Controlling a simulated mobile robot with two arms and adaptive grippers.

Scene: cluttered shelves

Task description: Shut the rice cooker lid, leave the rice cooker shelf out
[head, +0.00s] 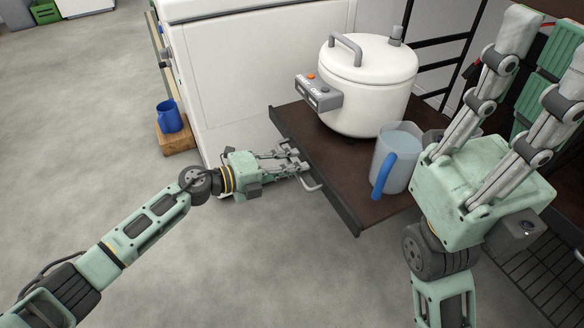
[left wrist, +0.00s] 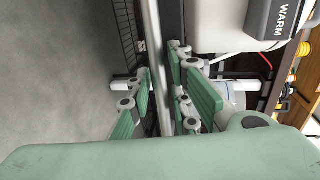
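The white rice cooker (head: 362,100) stands upright on the dark pulled-out shelf (head: 345,190). Its lid (head: 370,62), with a grey arched handle, lies down on the body. My left gripper (head: 292,162) is at the shelf's front edge, its fingers closed around the pale shelf handle (head: 312,185). In the left wrist view the handle bar (left wrist: 157,70) runs between the fingers, close to both. The cooker's WARM panel (left wrist: 275,18) shows at the upper right there. My right gripper (head: 530,95) is open and empty, right of the shelf, fingers pointing up the picture.
A translucent pitcher with a blue handle (head: 382,175) stands on the shelf, right of the cooker. A grey container beside it is partly hidden by my right gripper. A blue mug (head: 169,117) sits on a wooden block (head: 177,139) at the left. The floor in front is clear.

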